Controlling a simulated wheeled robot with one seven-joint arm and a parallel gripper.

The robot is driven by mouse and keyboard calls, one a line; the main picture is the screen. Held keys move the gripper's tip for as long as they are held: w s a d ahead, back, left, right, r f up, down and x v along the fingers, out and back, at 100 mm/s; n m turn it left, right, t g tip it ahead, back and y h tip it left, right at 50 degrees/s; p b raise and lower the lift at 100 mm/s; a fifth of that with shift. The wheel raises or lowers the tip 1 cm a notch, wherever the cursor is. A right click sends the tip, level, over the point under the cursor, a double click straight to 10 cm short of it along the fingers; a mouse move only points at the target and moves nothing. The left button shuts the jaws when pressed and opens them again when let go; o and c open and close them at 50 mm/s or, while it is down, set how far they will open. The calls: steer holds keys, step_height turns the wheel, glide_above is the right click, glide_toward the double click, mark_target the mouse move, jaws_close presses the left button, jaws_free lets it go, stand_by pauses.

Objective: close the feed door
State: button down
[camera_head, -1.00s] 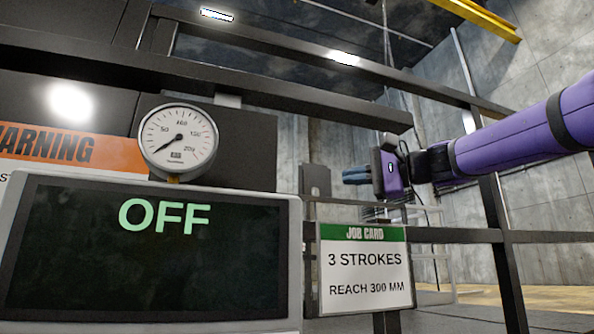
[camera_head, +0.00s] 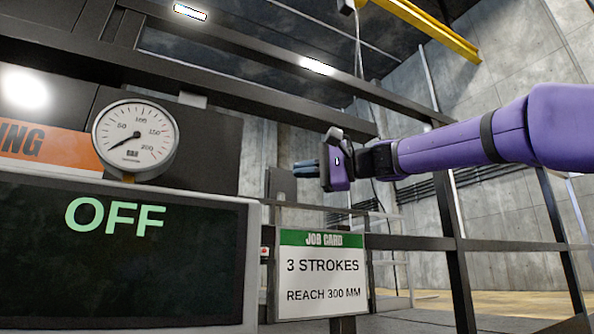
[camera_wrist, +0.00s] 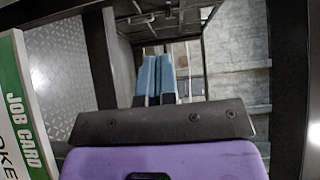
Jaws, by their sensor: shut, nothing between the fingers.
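My gripper (camera_head: 305,168) is in the middle of the head view, reaching left from the purple arm, above the job card. Its blue fingers are shut together and empty; they also show in the wrist view (camera_wrist: 157,77). The wrist view shows a dark framed structure with a panel (camera_wrist: 140,18) beyond the fingertips. In the head view a grey upright panel (camera_head: 282,187) stands behind and left of the fingers. I cannot tell whether either panel is the feed door, or whether it stands open. No contact with the fingers shows.
A screen reading OFF (camera_head: 120,265) and a pressure gauge (camera_head: 136,139) with its needle low fill the left. A job card (camera_head: 320,275) hangs below my gripper. Dark rails (camera_head: 400,241) cross the scene. The wrist view shows the card's edge (camera_wrist: 20,110) at left.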

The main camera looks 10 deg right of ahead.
mark_target(176, 159)
steer(key=w+a, duration=0.2)
steer(key=a, duration=0.8)
steer(key=shift+a, duration=0.25)
steer(key=shift+a, duration=0.1)
steer(key=s+a, duration=0.1)
steer(key=a, duration=0.3)
steer(key=s+a, duration=0.2)
steer(key=a, duration=0.3)
steer(key=s+a, duration=0.1)
steer(key=a, duration=0.4)
steer(key=shift+s, duration=0.2)
steer(key=shift+d, duration=0.1)
